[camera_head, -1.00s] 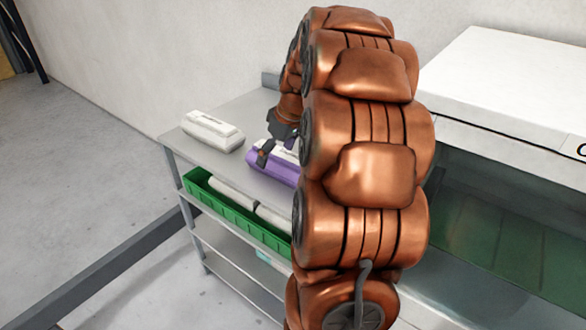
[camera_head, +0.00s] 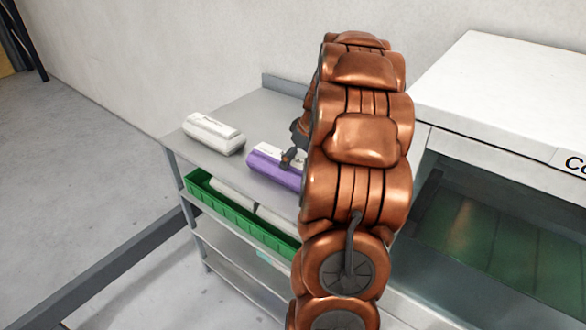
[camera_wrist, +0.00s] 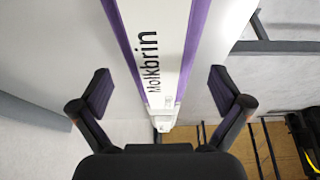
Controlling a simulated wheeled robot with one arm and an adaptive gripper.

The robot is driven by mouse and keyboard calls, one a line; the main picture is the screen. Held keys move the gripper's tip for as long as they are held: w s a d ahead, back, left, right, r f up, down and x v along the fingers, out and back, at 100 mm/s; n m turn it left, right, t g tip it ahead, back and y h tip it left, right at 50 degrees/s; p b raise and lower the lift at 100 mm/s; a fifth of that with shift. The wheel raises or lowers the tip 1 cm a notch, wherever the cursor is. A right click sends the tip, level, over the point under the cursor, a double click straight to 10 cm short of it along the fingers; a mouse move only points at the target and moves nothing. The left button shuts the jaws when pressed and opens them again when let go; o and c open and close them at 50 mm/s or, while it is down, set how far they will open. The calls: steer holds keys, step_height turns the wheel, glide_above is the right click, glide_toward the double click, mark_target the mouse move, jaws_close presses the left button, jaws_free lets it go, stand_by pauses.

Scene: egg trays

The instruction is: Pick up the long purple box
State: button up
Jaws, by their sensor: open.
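The long purple box (camera_head: 274,166) lies on the top shelf of the grey metal rack, its right part hidden behind my copper arm. It has purple sides and a white top. In the wrist view the box (camera_wrist: 165,50) runs between my fingers, with "Molkbrin" printed on its white face. My gripper (camera_wrist: 160,90) is open, with one finger on each side of the box and a visible gap to both. In the head view only one finger of my gripper (camera_head: 291,158) shows clearly, beside the box; the rest is behind my arm.
A white box (camera_head: 214,133) lies left of the purple box on the same top shelf (camera_head: 250,110). A green bin (camera_head: 240,215) with white packages sits on the shelf below. A large white-topped cabinet (camera_head: 500,90) stands at the right. A wall is behind.

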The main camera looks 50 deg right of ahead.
steer(key=shift+x, duration=1.15)
steer(key=c, duration=1.7)
